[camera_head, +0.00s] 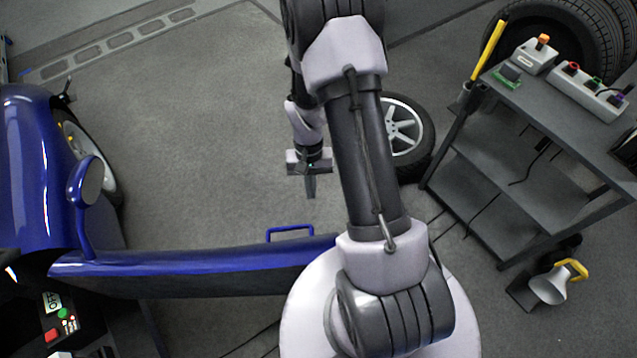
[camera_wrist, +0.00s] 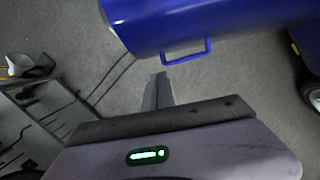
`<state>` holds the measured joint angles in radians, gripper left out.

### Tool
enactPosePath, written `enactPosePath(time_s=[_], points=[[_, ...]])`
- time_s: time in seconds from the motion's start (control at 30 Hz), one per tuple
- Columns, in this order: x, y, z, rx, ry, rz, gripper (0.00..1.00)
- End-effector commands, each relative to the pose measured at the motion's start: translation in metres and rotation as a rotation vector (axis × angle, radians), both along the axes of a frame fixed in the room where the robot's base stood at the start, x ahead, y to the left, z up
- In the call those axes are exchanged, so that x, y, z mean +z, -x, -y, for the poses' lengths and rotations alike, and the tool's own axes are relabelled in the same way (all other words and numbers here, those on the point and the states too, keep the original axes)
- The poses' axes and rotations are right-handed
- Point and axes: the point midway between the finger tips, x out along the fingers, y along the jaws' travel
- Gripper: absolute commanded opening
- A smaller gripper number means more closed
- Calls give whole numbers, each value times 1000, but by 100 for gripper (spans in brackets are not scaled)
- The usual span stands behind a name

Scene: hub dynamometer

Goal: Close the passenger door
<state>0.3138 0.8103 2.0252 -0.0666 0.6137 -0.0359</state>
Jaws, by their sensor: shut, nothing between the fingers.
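The blue passenger door (camera_head: 200,265) stands swung open, reaching out from the blue car (camera_head: 35,170) at the left. Its loop handle (camera_head: 290,229) sticks up from the door's far side in the head view. My gripper (camera_head: 311,188) is shut and empty, above the floor on the handle side of the door, apart from the handle. In the wrist view the door (camera_wrist: 200,20) crosses the top, the handle (camera_wrist: 187,51) hangs below its edge, and my gripper's fingers (camera_wrist: 160,78) point toward it with a gap. My arm hides the door's outer end in the head view.
A grey shelf cart (camera_head: 560,110) with switch boxes stands at the right. A wheel (camera_head: 405,135) lies on the floor behind my arm. A horn-shaped item with a yellow handle (camera_head: 552,285) is at lower right. Floor left of my gripper is clear.

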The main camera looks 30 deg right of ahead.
Motion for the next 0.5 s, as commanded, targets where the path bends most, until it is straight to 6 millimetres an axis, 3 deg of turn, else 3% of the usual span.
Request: enactPosePath(time_s=[0.5], points=[[-101,23,-14,1,-1,-3,0]])
